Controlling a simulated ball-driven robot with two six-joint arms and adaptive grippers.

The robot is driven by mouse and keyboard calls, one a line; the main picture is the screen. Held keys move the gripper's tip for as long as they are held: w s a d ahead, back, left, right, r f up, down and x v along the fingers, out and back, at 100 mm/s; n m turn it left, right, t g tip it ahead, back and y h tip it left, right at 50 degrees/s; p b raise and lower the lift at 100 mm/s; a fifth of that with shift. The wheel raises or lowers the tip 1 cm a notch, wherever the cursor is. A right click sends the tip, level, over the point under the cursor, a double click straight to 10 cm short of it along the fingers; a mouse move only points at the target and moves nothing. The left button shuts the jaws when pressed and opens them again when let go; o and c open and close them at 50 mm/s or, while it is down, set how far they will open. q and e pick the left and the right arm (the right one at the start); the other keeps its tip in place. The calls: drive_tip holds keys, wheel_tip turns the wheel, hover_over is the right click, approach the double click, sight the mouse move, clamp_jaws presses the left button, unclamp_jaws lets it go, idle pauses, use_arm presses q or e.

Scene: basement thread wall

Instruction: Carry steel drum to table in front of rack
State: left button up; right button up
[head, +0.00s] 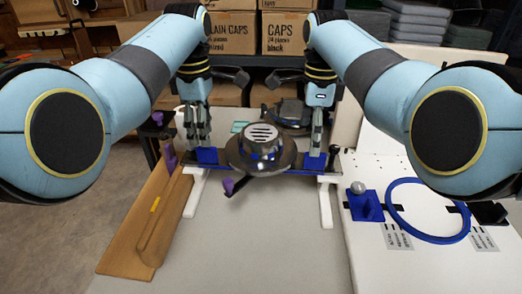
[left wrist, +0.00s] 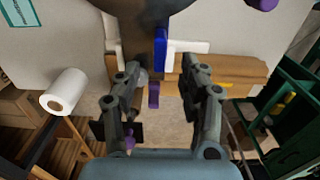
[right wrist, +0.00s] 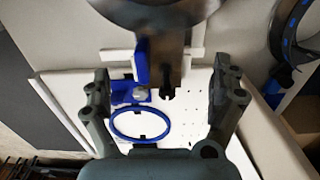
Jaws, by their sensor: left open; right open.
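The steel drum (head: 240,158) appears as a dark round metal body with a slotted, domed top, on a dark crossbar with blue blocks toward both ends. The bar lies over white supports (head: 327,205). My left gripper (head: 197,138) is open, fingers down, over the left blue block (head: 207,155); the left wrist view shows this block (left wrist: 160,48) ahead of the open fingers. My right gripper (head: 318,145) is open over the right blue block (head: 314,162), which shows upright between its fingers in the right wrist view (right wrist: 142,62). Contact is not clear.
A white pegboard table (head: 365,245) at right bears a blue ring (head: 393,225) and a blue block with a grey ball (head: 358,187). Cardboard boxes (head: 283,35) fill the rack behind. The grey surface in front (head: 250,250) is clear.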

sight(207, 150)
use_arm(q)
wheel_tip(207, 150, down, 7)
drive_tip(key=shift+r, duration=0.2)
use_arm(e)
wheel_tip(207, 150, down, 7)
drive_tip(key=shift+r, duration=0.2)
use_arm(q)
drive_tip(key=shift+c, duration=0.2)
use_arm(e)
drive_tip(key=shift+c, duration=0.2)
use_arm(q)
clamp_jaws()
use_arm(e)
drive_tip(key=c, duration=1.8)
use_arm(q)
drive_tip(key=shift+w+r, duration=0.15)
drive_tip(key=shift+r, duration=0.05)
use_arm(e)
drive_tip(key=shift+w+r, duration=0.2)
drive_tip(key=shift+r, duration=0.05)
